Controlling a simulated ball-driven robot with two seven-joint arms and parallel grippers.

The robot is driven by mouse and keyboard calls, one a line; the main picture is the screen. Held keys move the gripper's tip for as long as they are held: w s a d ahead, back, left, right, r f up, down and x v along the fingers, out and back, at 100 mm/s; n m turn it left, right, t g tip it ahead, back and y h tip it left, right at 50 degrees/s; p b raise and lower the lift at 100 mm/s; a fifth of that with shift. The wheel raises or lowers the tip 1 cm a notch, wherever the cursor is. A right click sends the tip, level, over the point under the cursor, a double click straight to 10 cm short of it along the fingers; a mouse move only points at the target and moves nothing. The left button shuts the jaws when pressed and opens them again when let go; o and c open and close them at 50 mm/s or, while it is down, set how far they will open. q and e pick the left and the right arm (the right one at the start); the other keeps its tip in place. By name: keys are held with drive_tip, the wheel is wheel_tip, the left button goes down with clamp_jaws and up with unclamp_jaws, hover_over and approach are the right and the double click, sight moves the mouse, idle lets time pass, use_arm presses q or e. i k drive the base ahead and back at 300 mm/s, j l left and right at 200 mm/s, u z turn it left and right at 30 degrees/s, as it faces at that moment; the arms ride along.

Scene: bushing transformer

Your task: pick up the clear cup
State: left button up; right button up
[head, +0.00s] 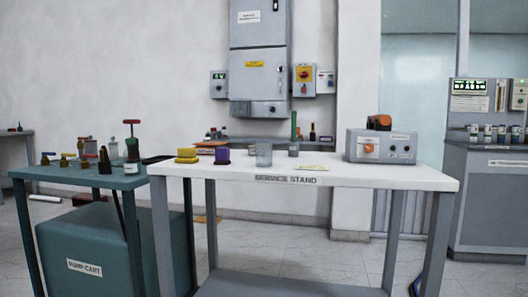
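A clear, greyish see-through cup (264,155) stands upright on the white top of the service stand (400,178), near the middle of its length. A smaller grey, cup-like item (293,150) stands just to its right; I cannot tell whether it is also clear. A purple cup-like item (222,157) stands to the left of the clear cup, apart from it. Neither of my grippers shows in the head view.
Yellow blocks (187,156) sit on the stand's left end, and a grey control box (381,147) on its right. A yellowish flat piece (313,167) lies right of the cup. The green pump cart (85,250) with several fittings adjoins the left. A grey cabinet (490,200) stands right.

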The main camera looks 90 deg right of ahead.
sight(263, 150)
drive_tip(key=z, duration=2.3)
drive_tip(key=i+l, duration=0.1)
drive_tip(key=i, duration=0.1)
